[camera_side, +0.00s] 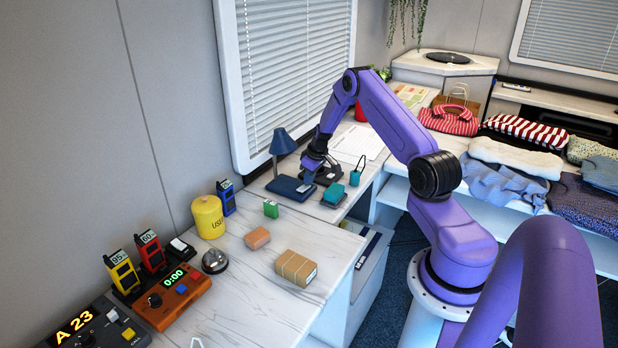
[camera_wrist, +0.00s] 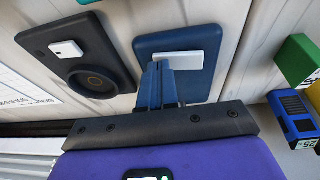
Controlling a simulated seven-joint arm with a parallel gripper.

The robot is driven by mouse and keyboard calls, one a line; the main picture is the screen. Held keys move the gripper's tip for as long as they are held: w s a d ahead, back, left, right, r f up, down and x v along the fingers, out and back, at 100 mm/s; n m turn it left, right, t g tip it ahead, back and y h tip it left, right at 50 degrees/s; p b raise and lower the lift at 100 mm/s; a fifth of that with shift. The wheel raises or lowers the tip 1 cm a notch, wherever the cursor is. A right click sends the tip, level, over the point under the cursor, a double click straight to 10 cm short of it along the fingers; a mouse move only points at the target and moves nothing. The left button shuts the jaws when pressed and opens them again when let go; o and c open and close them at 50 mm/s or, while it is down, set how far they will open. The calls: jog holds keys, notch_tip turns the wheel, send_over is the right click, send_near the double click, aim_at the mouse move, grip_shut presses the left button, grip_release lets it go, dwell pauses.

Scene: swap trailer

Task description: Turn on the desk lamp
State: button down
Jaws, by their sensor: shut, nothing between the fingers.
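The desk lamp (camera_side: 283,142) has a blue shade on a thin stem, seen in the side view beneath the window. Its flat blue base (camera_side: 285,189) lies on the white counter. In the wrist view the blue base (camera_wrist: 200,85) carries a pale rectangular switch plate (camera_wrist: 185,58). My gripper (camera_side: 307,182) points down over the right part of the base. In the wrist view its shut, empty fingertips (camera_wrist: 160,66) are at the left end of the switch plate; I cannot tell whether they touch. No glow shows from the shade.
A dark pad with a ring (camera_wrist: 92,80) lies beside the base. A yellow canister (camera_side: 208,217) and a bell (camera_side: 215,261) stand left.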

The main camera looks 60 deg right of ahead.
jog(key=shift+a+r, duration=0.25)
jog(key=shift+a, duration=0.4)
notch_tip(320, 180, up, 13)
jog(key=s+d, duration=0.2)
jog(key=s, duration=0.1)
jog(key=shift+d+r, duration=0.15)
jog(key=shift+d, duration=0.2)
jog(key=shift+w, duration=0.1)
